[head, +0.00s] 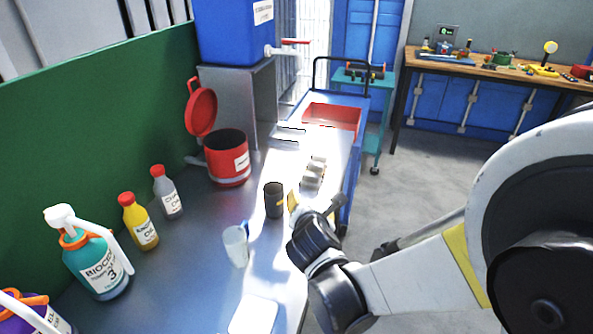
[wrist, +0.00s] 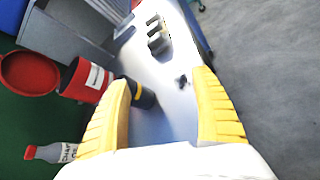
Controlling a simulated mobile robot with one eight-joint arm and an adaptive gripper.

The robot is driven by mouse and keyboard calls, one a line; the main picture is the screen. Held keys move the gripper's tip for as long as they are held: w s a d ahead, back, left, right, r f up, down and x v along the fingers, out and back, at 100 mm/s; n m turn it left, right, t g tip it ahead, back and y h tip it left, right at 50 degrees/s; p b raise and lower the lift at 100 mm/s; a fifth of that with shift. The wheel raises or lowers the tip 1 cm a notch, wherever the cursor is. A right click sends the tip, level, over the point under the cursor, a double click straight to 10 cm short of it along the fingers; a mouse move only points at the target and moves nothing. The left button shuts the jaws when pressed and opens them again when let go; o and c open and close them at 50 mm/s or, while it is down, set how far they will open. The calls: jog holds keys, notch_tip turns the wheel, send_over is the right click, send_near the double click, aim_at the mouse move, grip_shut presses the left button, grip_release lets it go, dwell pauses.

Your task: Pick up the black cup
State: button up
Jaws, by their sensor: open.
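The black cup (head: 274,200) stands upright on the metal bench, with a small yellow mark on its side. In the wrist view the black cup (wrist: 143,96) shows just past the left finger, which hides part of it. My gripper (head: 298,206) is close to the cup's right side in the head view. In the wrist view my gripper (wrist: 162,92) has its yellow fingers wide apart, with mostly bare bench between them. The cup is at the left edge of that gap. I cannot tell whether the finger touches it.
A clear cup (head: 236,246) stands in front of the black cup. A red lidded bin (head: 228,158) is behind it to the left. Grey metal pieces (head: 314,172) lie behind it. Bottles, including a yellow one (head: 138,222), line the green wall. The bench's right edge is near my gripper.

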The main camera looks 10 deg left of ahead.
aim_at(275, 208)
jog(key=a+f+n, duration=0.1)
jog(key=a+n, duration=0.1)
jog(key=a, duration=0.1)
jog(key=s+a+f+n+y, duration=0.1)
jog(key=a+f+n, duration=0.1)
jog(key=a+n, duration=0.1)
jog(key=a+f+n, duration=0.2)
jog(key=a, duration=0.1)
jog(key=shift+s+f+n+t+y, duration=0.15)
jog(key=shift+s+n+t+y, duration=0.15)
jog(key=shift+s+t+y, duration=0.1)
jog(key=shift+w+a+f+b, duration=0.15)
jog(key=shift+w+b, duration=0.05)
jog(key=shift+b, duration=0.1)
jog(key=b+x, duration=0.3)
jog(key=x, duration=0.6)
jog(key=shift+w+f, duration=0.1)
jog(key=shift+w, duration=0.3)
jog(key=shift+w+a, duration=0.1)
jog(key=shift+w, duration=0.2)
jog(key=c, duration=1.3)
